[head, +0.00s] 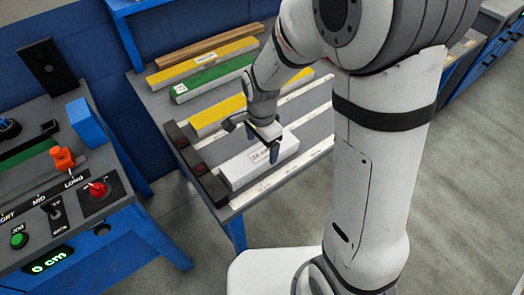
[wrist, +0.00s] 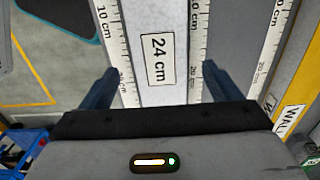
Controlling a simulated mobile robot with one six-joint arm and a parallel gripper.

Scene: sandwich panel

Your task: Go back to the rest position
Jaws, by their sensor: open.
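My gripper (head: 271,150) is over the white block labelled "24 cm" (head: 240,172) on the grey work table. In the wrist view, my gripper (wrist: 158,88) has its two dark fingers wide apart, one on each side of the white block (wrist: 157,20). Gaps show between the fingers and the block's sides, and the jaws are open. My arm reaches down from the upper right in the head view and hides part of the table. I cannot tell exactly how high the fingertips are above the table top.
White rulers (head: 300,165) lie along the table. Yellow (head: 205,61), green (head: 210,80) and brown (head: 210,45) bars lie farther back. A dark stop (head: 203,180) edges the table's left. Open floor (head: 460,200) is at right.

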